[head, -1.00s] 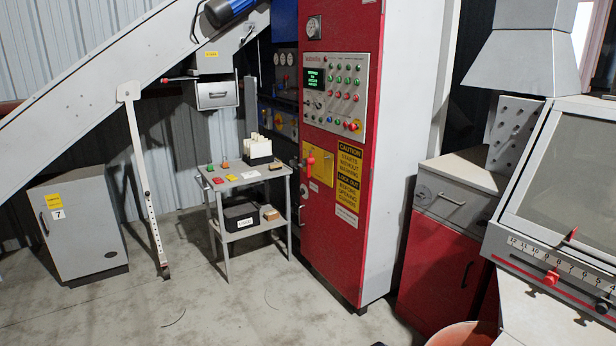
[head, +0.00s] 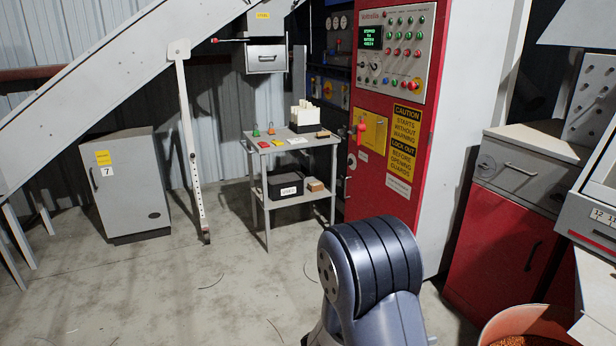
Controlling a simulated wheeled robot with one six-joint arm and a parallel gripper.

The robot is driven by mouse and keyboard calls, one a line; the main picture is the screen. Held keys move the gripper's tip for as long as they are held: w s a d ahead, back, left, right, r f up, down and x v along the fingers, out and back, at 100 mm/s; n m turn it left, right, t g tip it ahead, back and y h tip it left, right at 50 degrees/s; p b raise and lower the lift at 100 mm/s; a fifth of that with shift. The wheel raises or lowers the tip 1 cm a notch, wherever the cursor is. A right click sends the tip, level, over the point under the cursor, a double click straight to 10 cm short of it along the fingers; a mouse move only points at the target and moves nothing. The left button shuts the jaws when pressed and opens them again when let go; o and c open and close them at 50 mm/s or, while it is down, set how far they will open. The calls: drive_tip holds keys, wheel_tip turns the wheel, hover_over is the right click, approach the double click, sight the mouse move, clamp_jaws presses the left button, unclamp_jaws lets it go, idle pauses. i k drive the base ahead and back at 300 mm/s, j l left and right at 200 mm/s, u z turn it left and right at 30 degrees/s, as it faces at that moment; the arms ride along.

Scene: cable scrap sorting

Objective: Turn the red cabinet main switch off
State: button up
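The red cabinet (head: 407,166) stands right of the middle in the head view. Part of my own arm shows at the bottom middle, in front of the cabinet's foot and apart from the switch. My gripper is not in view.
A small grey cart (head: 283,147) with tags and boxes stands left of the red cabinet. A grey cabinet marked 7 (head: 130,190) is at the left. A red bucket (head: 500,325) of granules is at the bottom right. The floor (head: 200,290) at front left is mostly clear.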

sight(361, 127)
drive_tip(key=i+j, duration=0.3)
drive_tip(key=i, duration=0.15)
drive_tip(key=i+j+u, duration=0.1)
drive_tip(key=i+j, duration=0.2)
drive_tip(key=i, duration=0.2)
drive_tip(key=i+j, duration=0.3)
drive_tip(key=i, duration=0.15)
drive_tip(key=i+l, duration=0.2)
drive_tip(key=i, duration=0.25)
drive_tip(key=i+l+u, duration=0.1)
drive_tip(key=i, duration=0.35)
drive_tip(key=i+l, duration=0.35)
drive_tip(key=i+l+u, duration=0.15)
drive_tip(key=i, duration=0.45)
drive_tip(key=i+l, duration=0.2)
drive_tip(key=l, duration=0.2)
drive_tip(key=i+l, duration=0.15)
drive_tip(key=l, duration=0.2)
drive_tip(key=i+l, duration=0.2)
drive_tip(key=l, duration=0.2)
drive_tip(key=i+l, duration=0.15)
drive_tip(key=l, duration=0.2)
drive_tip(key=u, duration=0.05)
